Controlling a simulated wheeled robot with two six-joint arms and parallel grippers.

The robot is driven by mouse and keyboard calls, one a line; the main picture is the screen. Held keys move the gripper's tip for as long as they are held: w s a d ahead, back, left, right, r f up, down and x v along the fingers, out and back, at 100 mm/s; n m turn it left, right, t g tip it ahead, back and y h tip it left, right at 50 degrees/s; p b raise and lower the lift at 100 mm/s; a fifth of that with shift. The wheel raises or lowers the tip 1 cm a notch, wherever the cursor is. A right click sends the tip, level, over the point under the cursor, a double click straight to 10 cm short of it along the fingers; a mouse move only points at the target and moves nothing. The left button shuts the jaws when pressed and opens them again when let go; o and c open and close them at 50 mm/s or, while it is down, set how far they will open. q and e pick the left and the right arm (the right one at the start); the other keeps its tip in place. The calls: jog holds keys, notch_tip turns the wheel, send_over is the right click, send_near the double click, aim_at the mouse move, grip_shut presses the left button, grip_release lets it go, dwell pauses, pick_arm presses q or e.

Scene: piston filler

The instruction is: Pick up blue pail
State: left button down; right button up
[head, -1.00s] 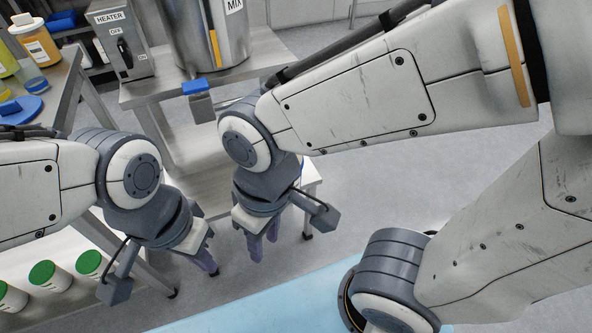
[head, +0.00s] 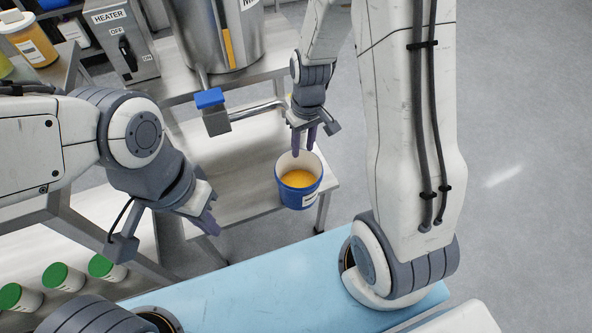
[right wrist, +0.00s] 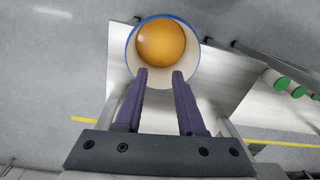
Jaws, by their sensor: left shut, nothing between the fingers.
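The blue pail (head: 298,194) stands upright at the right end of the low metal shelf. It has a white inside wall and orange contents, and part of a label shows on its side. In the right wrist view the pail (right wrist: 190,58) lies just beyond the fingertips. My right gripper (head: 303,150) is over the pail's back rim, with its fingers apart and nothing between them. In the right wrist view its fingertips (right wrist: 159,73) overlap the near rim; I cannot tell if they touch it. My left gripper (head: 211,226) is shut and empty, left of and in front of the pail.
A steel tank (head: 215,40) with a blue-handled valve (head: 209,98) and a pipe stands behind the pail. A heater box (head: 122,40) is at the back left. Several green-lidded jars (head: 62,277) stand at lower left. A light blue surface (head: 255,290) is in front.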

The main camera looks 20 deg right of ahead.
send_over(317, 171)
notch_tip(317, 171, down, 3)
jog(key=shift+m, duration=0.5)
jog(key=f, duration=0.5)
jog(key=shift+w+d+b, duration=0.1)
jog(key=shift+w+b, duration=0.1)
jog(key=shift+b, duration=0.2)
notch_tip(317, 171, down, 6)
jog(key=shift+s+b, duration=0.1)
jog(key=shift+b, duration=0.65)
grip_shut()
jog(key=shift+r, duration=0.1)
